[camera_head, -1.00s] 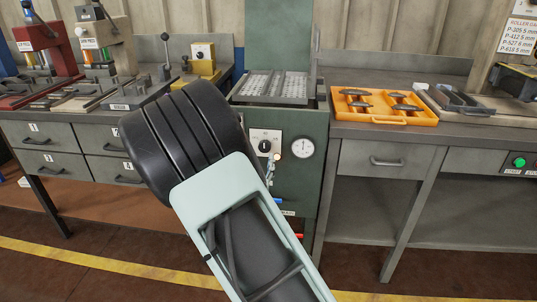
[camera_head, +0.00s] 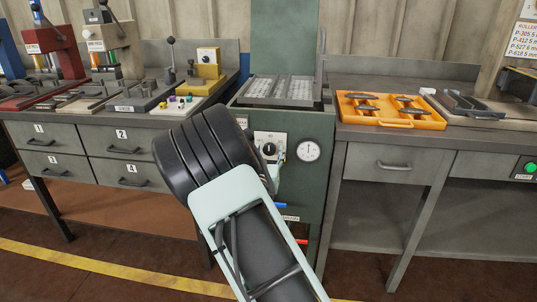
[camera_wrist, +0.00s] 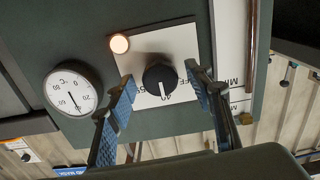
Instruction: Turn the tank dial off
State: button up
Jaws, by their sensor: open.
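The tank dial is a round black knob (camera_wrist: 159,79) with a white pointer line on a white plate (camera_wrist: 178,48). In the wrist view it sits between my gripper's blue-padded fingers (camera_wrist: 165,97), which are open, one on each side and apart from it. The picture there is turned over, and the pointer line points down toward a printed 40. In the head view the dial (camera_head: 269,150) shows on the green tank's front (camera_head: 303,191), just right of my arm. My gripper is mostly hidden behind my arm there.
A round gauge (camera_head: 308,151) is right of the dial; a lit lamp (camera_wrist: 120,43) is on the dial plate. Blue (camera_head: 283,205) and red handles are lower on the tank. An orange tray (camera_head: 390,122) with brake shoes lies on the right bench. Drawers (camera_head: 122,151) are at left.

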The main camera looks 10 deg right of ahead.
jog(key=c, duration=1.1)
jog(key=shift+c, duration=0.2)
jog(key=shift+n, duration=0.3)
jog(key=n+p, duration=0.2)
jog(key=n, duration=0.3)
jog(key=shift+r+n+p, duration=0.1)
jog(key=shift+n+p, duration=0.2)
jog(key=shift+n, duration=0.1)
jog(key=n+p, duration=0.2)
jog(key=n, duration=0.3)
jog(key=shift+n, duration=0.4)
jog(key=o, duration=1.1)
